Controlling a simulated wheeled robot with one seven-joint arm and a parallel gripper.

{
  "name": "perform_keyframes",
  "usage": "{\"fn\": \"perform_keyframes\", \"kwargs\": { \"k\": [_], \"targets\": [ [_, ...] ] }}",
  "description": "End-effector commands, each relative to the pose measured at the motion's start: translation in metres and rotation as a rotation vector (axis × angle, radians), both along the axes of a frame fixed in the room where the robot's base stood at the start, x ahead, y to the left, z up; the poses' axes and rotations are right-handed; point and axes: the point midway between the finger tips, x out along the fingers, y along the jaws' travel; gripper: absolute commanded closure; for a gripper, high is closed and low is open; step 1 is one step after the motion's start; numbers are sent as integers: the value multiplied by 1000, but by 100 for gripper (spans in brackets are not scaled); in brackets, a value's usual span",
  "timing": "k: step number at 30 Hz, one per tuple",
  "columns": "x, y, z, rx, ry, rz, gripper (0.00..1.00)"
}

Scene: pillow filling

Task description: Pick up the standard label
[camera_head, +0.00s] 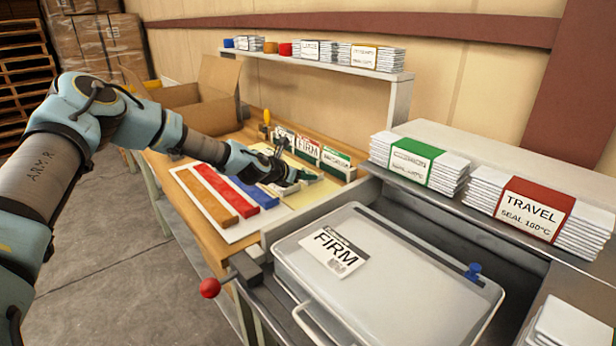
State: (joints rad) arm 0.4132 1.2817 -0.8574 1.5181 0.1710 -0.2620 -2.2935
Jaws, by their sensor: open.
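Small labels stand in a row at the back of the wooden workbench. I cannot tell which one is the standard label. My gripper (296,168) is open, in front of the labels and above a pale yellow sheet (318,194). Its fingers appear empty, and whether they touch anything cannot be told.
Brown, red and blue strips (208,197) lie left of my gripper. A grey lidded case (390,270) with a FIRM label lies in front. Green-banded (418,164) and red TRAVEL stacks (535,215) stand on the right ledge. An open carton (205,95) and a shelf (395,76) are behind.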

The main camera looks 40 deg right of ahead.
Motion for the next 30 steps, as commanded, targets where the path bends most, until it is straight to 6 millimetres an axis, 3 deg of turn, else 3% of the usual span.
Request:
{"fn": "perform_keyframes", "kwargs": {
  "k": [7,15,26,30],
  "targets": [
    [0,-16,-5,1,-1,-3,57],
    [3,-48,-19,2,0,-1,57],
    [5,-55,-25,2,-1,-1,57],
    [5,-55,-25,2,-1,-1,70]
  ]
}}
